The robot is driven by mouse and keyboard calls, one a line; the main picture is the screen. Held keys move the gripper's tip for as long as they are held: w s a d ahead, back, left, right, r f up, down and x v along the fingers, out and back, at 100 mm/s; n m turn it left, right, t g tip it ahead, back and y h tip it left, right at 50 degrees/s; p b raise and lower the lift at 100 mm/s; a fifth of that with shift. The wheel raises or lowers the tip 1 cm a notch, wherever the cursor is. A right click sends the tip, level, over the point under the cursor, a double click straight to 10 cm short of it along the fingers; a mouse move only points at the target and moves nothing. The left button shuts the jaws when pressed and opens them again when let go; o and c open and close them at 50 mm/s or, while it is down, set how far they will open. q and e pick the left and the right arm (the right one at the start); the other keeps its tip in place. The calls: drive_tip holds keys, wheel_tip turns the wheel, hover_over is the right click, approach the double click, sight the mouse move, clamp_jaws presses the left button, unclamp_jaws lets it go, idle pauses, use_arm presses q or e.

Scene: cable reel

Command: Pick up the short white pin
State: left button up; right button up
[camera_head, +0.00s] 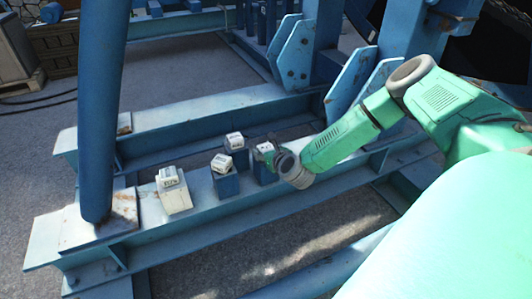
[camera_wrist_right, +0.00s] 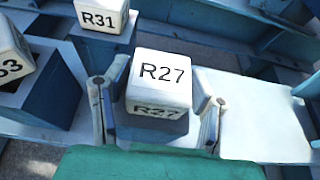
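In the head view a short white pin (camera_head: 175,199) with a labelled white cap stands upright on the blue beam, left of the other pins. My right gripper (camera_head: 269,155) is well to its right, at a blue pin with a white cap. In the right wrist view that cap (camera_wrist_right: 160,80) reads R27. The right gripper's two fingers (camera_wrist_right: 155,112) are apart, one on each side of this block. Whether they touch it I cannot tell. My left gripper is not in view.
Two other blue pins with white caps, one (camera_head: 222,163) nearer and one (camera_head: 234,141) farther, stand between. The wrist view shows a cap marked R31 (camera_wrist_right: 102,15) and one partly cut off at left (camera_wrist_right: 12,55). A blue post (camera_head: 100,110) rises at the left.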

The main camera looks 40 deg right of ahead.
clamp_jaws()
wheel_tip(320, 180, up, 10)
drive_tip(key=p, duration=0.3)
drive_tip(key=shift+r, duration=0.15)
drive_tip(key=shift+r+p, duration=0.3)
drive_tip(key=shift+r, duration=0.4)
